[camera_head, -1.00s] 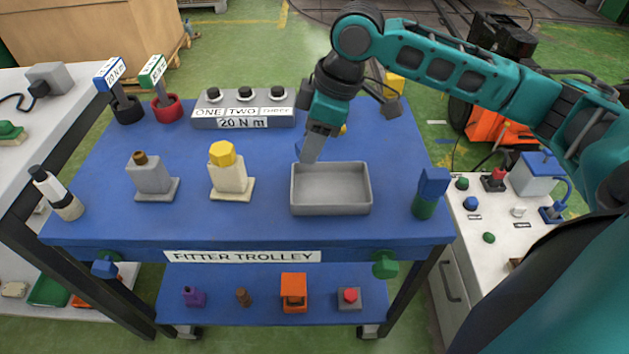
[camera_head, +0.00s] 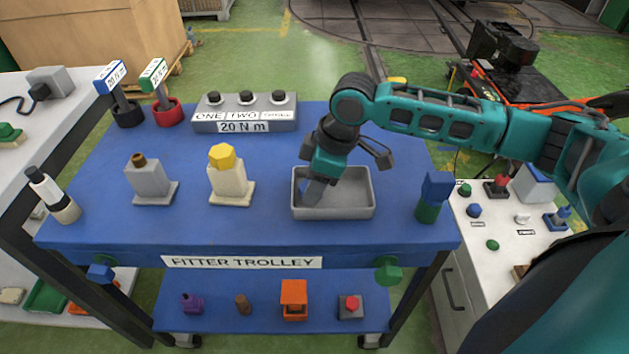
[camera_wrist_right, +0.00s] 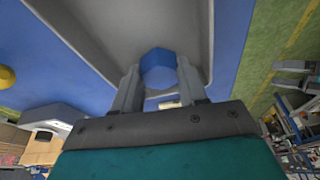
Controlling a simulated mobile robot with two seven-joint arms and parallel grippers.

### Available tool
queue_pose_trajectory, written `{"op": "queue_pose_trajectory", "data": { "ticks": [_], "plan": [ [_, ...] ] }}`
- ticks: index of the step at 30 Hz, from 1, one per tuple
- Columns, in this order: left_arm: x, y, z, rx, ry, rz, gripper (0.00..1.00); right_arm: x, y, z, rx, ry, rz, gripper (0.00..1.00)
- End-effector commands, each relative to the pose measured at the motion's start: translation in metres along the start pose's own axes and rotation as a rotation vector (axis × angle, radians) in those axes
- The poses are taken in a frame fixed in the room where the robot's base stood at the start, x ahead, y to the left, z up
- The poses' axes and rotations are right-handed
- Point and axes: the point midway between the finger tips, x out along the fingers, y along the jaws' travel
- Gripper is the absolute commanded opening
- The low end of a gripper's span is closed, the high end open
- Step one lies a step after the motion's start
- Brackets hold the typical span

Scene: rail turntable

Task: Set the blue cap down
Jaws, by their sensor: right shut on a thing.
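The blue cap (camera_wrist_right: 158,68) is held between the two fingers of my right gripper (camera_wrist_right: 160,82) in the right wrist view. In the head view my right gripper (camera_head: 312,192) points down inside the left part of the grey tray (camera_head: 350,212). My left gripper is not in view.
The tray stands on the blue trolley top (camera_head: 270,225). A yellow-topped post (camera_head: 228,178) and a grey post (camera_head: 150,180) stand to its left. A blue-and-green piece (camera_head: 434,195) stands to its right. A grey three-knob block (camera_head: 245,112) is behind.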

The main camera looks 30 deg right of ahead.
Motion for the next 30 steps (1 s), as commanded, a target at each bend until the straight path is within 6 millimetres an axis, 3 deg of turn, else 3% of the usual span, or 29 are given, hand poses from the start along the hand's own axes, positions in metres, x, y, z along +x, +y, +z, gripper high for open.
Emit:
{"op": "queue_pose_trajectory", "data": {
  "ticks": [2, 3, 10, 20, 30],
  "plan": [
    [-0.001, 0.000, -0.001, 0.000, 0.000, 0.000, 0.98, 0.002, 0.000, 0.001, 0.001, -0.001, -0.001, 0.05],
    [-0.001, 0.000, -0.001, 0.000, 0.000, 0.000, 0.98, 0.002, 0.000, 0.001, 0.000, -0.001, -0.001, 0.46],
    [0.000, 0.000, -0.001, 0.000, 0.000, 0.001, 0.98, 0.002, 0.000, 0.001, 0.000, -0.001, -0.001, 0.67],
    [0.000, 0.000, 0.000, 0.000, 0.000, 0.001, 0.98, -0.005, 0.000, -0.001, 0.000, 0.000, 0.001, 0.67],
    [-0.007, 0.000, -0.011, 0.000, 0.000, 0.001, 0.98, -0.072, 0.001, -0.001, 0.001, 0.001, 0.003, 0.67]
  ]
}}
